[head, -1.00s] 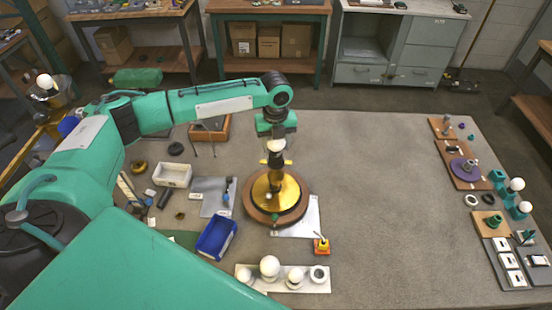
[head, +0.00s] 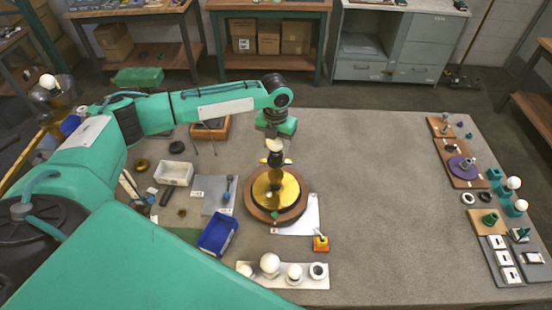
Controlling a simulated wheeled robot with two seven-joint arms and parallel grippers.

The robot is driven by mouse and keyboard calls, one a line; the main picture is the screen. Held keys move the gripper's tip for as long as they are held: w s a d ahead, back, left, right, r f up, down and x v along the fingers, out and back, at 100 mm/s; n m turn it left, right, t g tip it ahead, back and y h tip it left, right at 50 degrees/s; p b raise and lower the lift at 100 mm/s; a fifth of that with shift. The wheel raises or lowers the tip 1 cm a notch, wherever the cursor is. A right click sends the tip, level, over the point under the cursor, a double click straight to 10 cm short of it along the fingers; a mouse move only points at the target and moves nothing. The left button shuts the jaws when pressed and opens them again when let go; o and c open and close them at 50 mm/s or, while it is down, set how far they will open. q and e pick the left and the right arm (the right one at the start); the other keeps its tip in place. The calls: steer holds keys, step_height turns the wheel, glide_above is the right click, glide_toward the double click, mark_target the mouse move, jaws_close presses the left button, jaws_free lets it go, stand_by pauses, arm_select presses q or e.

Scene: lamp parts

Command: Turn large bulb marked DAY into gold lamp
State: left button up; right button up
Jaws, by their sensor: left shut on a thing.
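The gold lamp (head: 285,191) stands on a round brown wooden base (head: 255,208) near the middle of the table. My left gripper (head: 275,158) is above the lamp, pointing down, shut on a white bulb (head: 274,145) over the lamp's dark upper part. Any mark on this bulb is too small to read. Whether the bulb touches the socket is hard to tell. A white tray (head: 305,283) at the front holds other white bulbs, among them a larger one (head: 269,263). My right gripper does not show.
A blue bin (head: 217,233) and a white box (head: 174,173) lie left of the lamp. A small orange-and-yellow block (head: 321,243) is at its front right. More parts, including a purple disc (head: 462,167), line the right edge.

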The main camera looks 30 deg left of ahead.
arm_select(q)
steer(key=shift+s, duration=0.1)
steer(key=m, duration=0.3)
steer(key=shift+f, duration=0.1)
steer(key=m, duration=0.4)
steer(key=o, duration=0.7)
steer(key=shift+o, duration=0.2)
steer(key=shift+a, duration=0.1)
